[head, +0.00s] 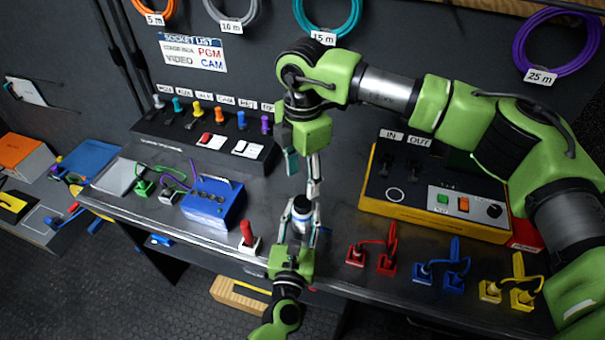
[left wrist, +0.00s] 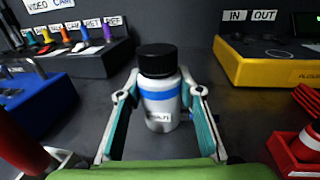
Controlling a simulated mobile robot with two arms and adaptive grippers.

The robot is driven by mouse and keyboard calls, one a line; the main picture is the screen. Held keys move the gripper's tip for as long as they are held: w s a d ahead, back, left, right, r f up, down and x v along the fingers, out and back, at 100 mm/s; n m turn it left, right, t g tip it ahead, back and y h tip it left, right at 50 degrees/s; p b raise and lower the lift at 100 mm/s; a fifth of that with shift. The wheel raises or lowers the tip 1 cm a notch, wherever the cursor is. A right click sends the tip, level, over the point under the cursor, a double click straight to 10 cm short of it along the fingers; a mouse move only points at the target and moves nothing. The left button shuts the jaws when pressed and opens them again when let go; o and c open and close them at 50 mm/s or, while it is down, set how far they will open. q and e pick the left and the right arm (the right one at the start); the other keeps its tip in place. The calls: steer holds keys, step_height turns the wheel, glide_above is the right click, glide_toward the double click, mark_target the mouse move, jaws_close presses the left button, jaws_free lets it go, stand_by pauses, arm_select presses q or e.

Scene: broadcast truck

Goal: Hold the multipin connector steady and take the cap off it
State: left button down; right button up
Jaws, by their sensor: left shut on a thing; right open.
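The multipin connector is a silver cylinder with a blue band and a label; it stands upright on the bench in the left wrist view (left wrist: 161,105). Its black cap (left wrist: 157,58) sits on top. In the head view the connector (head: 302,214) is partly hidden by my grippers. My left gripper (head: 300,220) is shut on the connector's body, one finger on each side, below the cap. My right gripper (head: 304,182) is open, pointing down just above the cap, with nothing between its fingers. The right gripper does not show in the left wrist view.
A blue box (head: 213,203) and a red-handled item (head: 247,237) stand to the left. A yellow-edged IN/OUT panel (head: 436,200) is to the right. Red (head: 372,257), blue (head: 443,272) and yellow (head: 508,292) plugs line the front right. A socket panel (head: 205,142) is behind.

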mark_target(302, 202)
steer(key=shift+m, duration=0.6)
steer(key=shift+f, duration=0.25)
step_height(302, 202, down, 8)
steer(key=shift+r, duration=0.25)
steer(key=shift+c, duration=0.4)
steer(key=c, duration=1.1)
steer(key=shift+o, duration=0.2)
